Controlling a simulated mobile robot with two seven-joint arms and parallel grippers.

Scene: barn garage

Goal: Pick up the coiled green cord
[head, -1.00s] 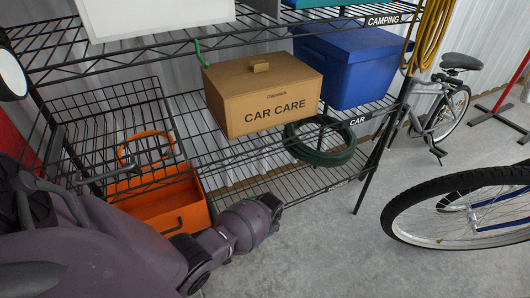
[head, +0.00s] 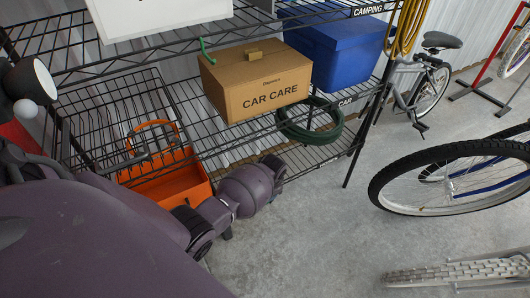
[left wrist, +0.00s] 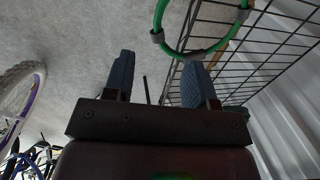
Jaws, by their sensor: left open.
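In the left wrist view, a bright green loop with grey bands (left wrist: 205,52) shows at the top, just beyond and partly behind the right finger. My left gripper (left wrist: 158,78) is open, with blue fingers apart and nothing between them. In the head view my left arm reaches in below the shelf front; its fingers are not clearly seen. My right gripper is not in view.
The CAR CARE box (head: 254,85) and a blue bin (head: 335,50) stand on the shelf. An orange tool tray (head: 170,185) is at the left. A yellow cord (head: 408,30) hangs at the shelf end. Bicycles (head: 455,180) stand right. Concrete floor (head: 310,240) is clear in front.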

